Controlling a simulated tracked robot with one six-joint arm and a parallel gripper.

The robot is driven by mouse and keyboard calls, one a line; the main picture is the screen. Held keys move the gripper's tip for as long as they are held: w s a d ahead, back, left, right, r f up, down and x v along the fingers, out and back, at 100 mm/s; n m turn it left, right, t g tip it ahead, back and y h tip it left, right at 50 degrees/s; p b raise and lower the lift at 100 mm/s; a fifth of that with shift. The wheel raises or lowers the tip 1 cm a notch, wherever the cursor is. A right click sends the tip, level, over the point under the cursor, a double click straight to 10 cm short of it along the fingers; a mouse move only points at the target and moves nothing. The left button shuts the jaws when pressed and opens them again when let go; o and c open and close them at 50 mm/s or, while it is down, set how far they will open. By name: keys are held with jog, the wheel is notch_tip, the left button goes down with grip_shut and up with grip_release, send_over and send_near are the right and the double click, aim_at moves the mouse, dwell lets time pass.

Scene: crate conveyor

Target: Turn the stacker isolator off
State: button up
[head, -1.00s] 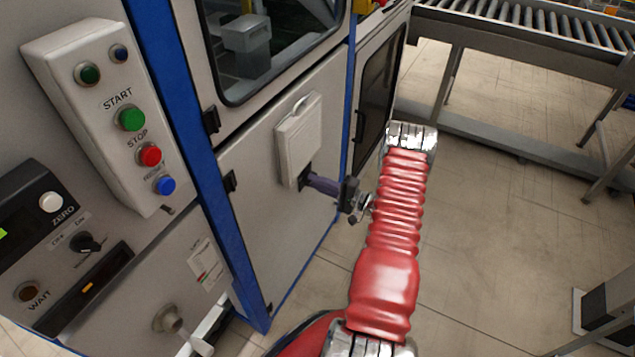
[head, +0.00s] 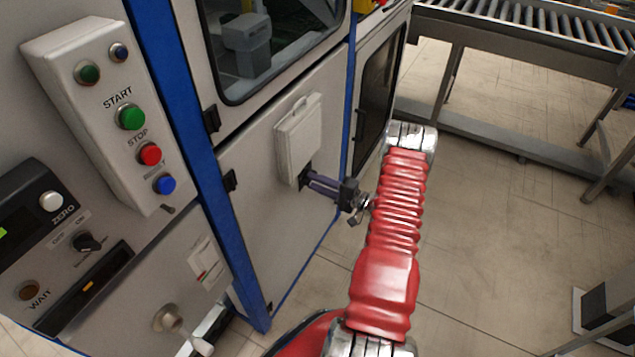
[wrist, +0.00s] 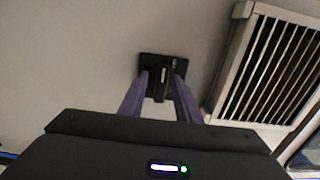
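The stacker isolator (wrist: 163,66) is a black square plate with a black rotary handle on a pale panel. In the wrist view the handle points down the picture, toward my gripper body. My gripper (wrist: 162,78) has two purple fingers, one on each side of the handle, with a narrow gap showing beside it, so it looks open. In the head view my gripper (head: 309,179) reaches the cabinet panel just below a white box, and the isolator is mostly hidden behind the fingertips. Whether the fingers touch the handle I cannot tell.
A white box (head: 298,138) sticks out of the panel just above my fingers. A louvred vent (wrist: 265,65) is at the right in the wrist view. A control box with START and STOP buttons (head: 105,110) is at the left.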

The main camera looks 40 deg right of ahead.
jog(key=shift+o, duration=0.3)
jog(key=shift+s+d, duration=0.1)
jog(key=v, duration=1.3)
jog(key=shift+s, duration=0.3)
dwell(0.3)
